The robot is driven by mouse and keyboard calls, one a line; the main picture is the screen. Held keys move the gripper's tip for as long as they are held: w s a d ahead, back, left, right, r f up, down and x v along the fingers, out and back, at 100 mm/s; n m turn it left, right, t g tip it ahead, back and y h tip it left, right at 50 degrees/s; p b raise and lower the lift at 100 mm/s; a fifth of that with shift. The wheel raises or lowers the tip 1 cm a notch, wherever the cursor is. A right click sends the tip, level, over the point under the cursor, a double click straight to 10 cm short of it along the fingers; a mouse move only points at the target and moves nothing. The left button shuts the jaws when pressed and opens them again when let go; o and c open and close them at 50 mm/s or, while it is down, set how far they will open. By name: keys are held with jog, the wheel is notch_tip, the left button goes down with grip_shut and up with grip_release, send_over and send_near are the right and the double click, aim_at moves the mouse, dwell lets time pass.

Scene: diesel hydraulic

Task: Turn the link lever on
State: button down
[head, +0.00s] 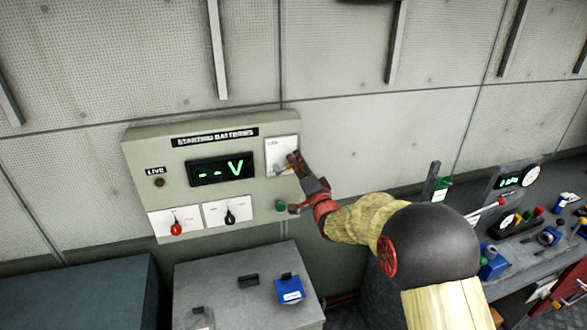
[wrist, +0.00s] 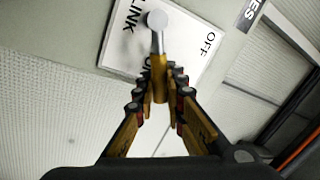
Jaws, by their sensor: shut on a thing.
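The link lever (wrist: 157,45) has a round silver pivot and shaft and a yellow-brown handle. It is mounted on a white plate (wrist: 190,55) marked LINK, ON and OFF. In the wrist view the handle lies between my fingertips (wrist: 160,80), and my gripper is shut on it. The lever points down the picture, its handle close to the ON marking and apart from OFF. In the head view the plate (head: 282,146) is at the upper right of the STARTING BATTERIES panel, and my gripper (head: 292,161) covers its lower right part and most of the lever.
The panel (head: 262,195) also carries a green display (head: 220,170), a red switch (head: 176,228), a black switch (head: 230,216) and a green knob (head: 280,206). A grey cabinet (head: 240,270) stands below. A cluttered bench (head: 530,240) is at right.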

jog(key=shift+w+d+f+m+h+b, duration=0.15)
jog(key=shift+f+m+b, duration=0.25)
jog(key=shift+m+b, duration=0.2)
jog(key=shift+s+d+f+m+h+b, duration=0.15)
jog(key=shift+f+m+b, duration=0.25)
jog(key=shift+m, duration=0.3)
jog(key=shift+w, duration=0.1)
jog(key=c, duration=1.8)
grip_release()
jog(key=shift+c, duration=0.2)
jog(key=v, duration=1.2)
jog(key=shift+f, duration=0.2)
jog(key=shift+a, duration=0.1)
